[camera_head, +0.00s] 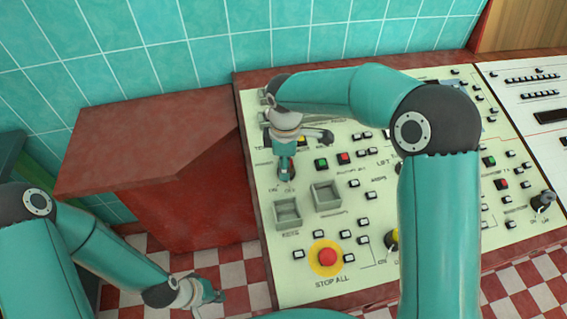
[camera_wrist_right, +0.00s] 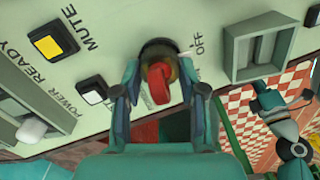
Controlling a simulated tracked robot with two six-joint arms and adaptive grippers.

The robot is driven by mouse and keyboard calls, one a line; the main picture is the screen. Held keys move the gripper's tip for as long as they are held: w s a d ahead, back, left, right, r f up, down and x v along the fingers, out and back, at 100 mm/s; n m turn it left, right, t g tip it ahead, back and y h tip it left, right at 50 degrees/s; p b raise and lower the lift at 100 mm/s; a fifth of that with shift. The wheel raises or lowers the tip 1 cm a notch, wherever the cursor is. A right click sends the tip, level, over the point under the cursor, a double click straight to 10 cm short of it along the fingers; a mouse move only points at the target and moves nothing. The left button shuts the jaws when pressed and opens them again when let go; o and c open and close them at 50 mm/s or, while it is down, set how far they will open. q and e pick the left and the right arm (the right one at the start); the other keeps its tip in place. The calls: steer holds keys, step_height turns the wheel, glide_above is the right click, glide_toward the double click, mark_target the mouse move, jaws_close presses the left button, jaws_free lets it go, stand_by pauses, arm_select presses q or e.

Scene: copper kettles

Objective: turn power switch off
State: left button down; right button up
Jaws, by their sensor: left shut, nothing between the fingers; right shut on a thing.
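The power switch is a red rotary knob (camera_wrist_right: 159,84) on a dark round base, set in the cream panel with an OFF label beside it. My right gripper (camera_wrist_right: 160,88) has its fingers on both sides of the knob and is shut on it. In the head view my right gripper (camera_head: 286,174) points down onto the panel's left part and mostly hides the switch. My left gripper (camera_head: 212,296) is shut and empty, low over the checkered floor, away from the panel.
The control panel (camera_head: 260,215) holds several buttons, two grey square recesses (camera_head: 326,194) and a red STOP ALL button (camera_head: 327,257) on yellow. A yellow button (camera_wrist_right: 54,43) sits near the switch. A red cabinet (camera_head: 190,195) stands left of the panel. Teal tiles (camera_head: 150,40) cover the wall behind.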

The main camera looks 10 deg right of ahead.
steer(key=shift+d, duration=0.1)
steer(key=o, duration=1.1)
steer(key=shift+o, duration=0.2)
step_height(320, 180, up, 12)
steer(key=shift+f, duration=0.1)
